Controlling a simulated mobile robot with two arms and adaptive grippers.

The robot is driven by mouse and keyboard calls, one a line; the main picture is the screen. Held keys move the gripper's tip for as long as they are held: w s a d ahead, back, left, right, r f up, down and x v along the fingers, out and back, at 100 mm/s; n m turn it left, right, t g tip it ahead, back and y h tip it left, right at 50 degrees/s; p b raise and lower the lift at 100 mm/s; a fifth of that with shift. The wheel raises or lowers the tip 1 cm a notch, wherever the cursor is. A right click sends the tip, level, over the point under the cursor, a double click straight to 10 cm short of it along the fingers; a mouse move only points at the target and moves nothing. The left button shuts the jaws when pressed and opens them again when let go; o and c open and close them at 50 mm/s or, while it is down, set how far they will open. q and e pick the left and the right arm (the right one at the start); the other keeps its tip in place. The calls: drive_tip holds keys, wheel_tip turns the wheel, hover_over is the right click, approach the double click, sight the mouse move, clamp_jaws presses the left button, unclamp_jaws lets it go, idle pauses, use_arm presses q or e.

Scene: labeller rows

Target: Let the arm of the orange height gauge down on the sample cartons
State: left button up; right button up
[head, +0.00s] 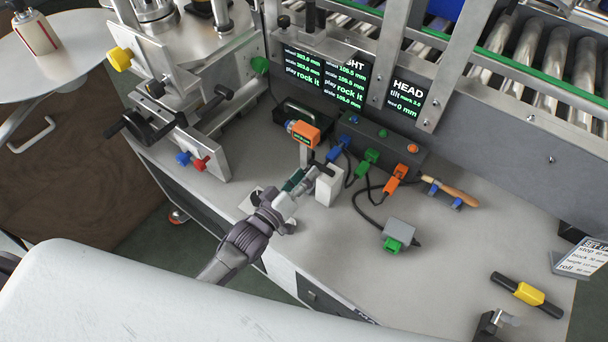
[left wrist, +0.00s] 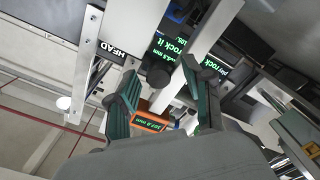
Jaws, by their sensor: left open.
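The orange height gauge (head: 304,132) stands on the bench with a small green-lit display and a pale upright column below its head. It also shows in the left wrist view (left wrist: 148,122), between and beyond the fingers. White cartons (head: 328,187) stand at the column's right side; their number cannot be told. A dark part, perhaps the gauge arm, is close above them, but contact cannot be made out. My left gripper (head: 304,178) is open, close beside the column and cartons. Its green-padded fingers (left wrist: 163,100) stand apart in the left wrist view. My right gripper is not in view.
A grey connector box (head: 380,140) with coloured plugs and cables lies right of the gauge. A small grey box (head: 400,232), a wooden-handled tool (head: 452,191) and a yellow-black tool (head: 528,293) lie farther right. Clamps and knobs (head: 175,110) crowd the left. Bench at right centre is clear.

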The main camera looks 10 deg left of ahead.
use_arm(q)
drive_tip(key=v, duration=1.2)
idle(0.4)
